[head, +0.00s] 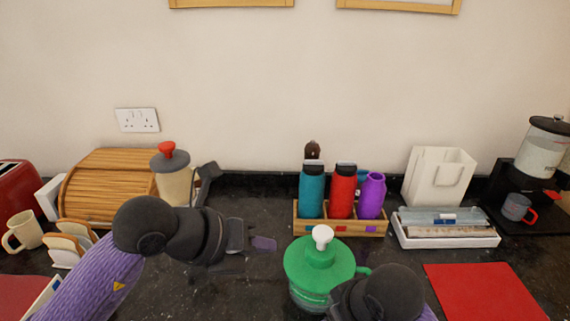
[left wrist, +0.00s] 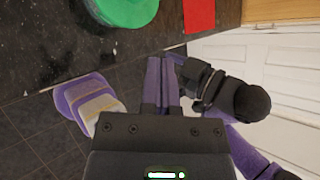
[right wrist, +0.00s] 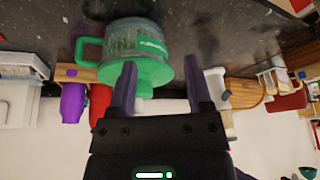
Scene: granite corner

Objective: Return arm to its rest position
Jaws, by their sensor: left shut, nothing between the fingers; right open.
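My left arm comes in from the left in the head view, and its gripper (head: 262,244) hangs in the air above the counter, pointing right. In the left wrist view the left gripper's purple fingers (left wrist: 161,62) are together with nothing between them. My right arm shows at the bottom of the head view, in front of the green-lidded jug; its fingers are hidden there. In the right wrist view the right gripper (right wrist: 160,68) is open and empty, with the green-lidded jug (right wrist: 140,40) just beyond its fingertips.
The green-lidded jug (head: 318,262) stands on the dark counter close to my right arm. Behind it is a wooden rack (head: 376,229) with teal, red and purple bottles. A white tray (head: 447,237) and a red mat (head: 484,292) lie to the right. A bread box (head: 108,180) and mug (head: 22,232) stand left.

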